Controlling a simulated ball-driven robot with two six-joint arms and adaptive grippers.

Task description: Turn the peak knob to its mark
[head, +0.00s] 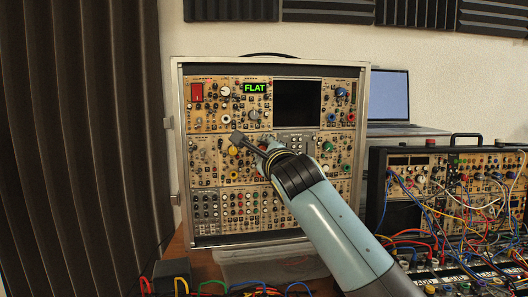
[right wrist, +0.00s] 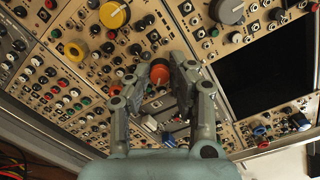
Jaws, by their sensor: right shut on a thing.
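The instrument case (head: 176,150) stands upright, its tan panels full of knobs. My right gripper (head: 262,148) reaches in from the lower right to the middle row. In the right wrist view, my right gripper (right wrist: 158,86) has its fingers on both sides of an orange-red knob (right wrist: 160,71) and is shut on it. Its label and mark are too small to read, so I cannot tell if it is the peak knob. A green display (head: 255,88) reads "FLAT". My left gripper is not in view.
A yellow knob (right wrist: 115,14) and a grey knob (right wrist: 230,10) are close beyond the fingers. A dark screen (head: 297,102) is above the gripper. A second case with patch cables (head: 450,185) and a laptop (head: 388,98) stand to the right.

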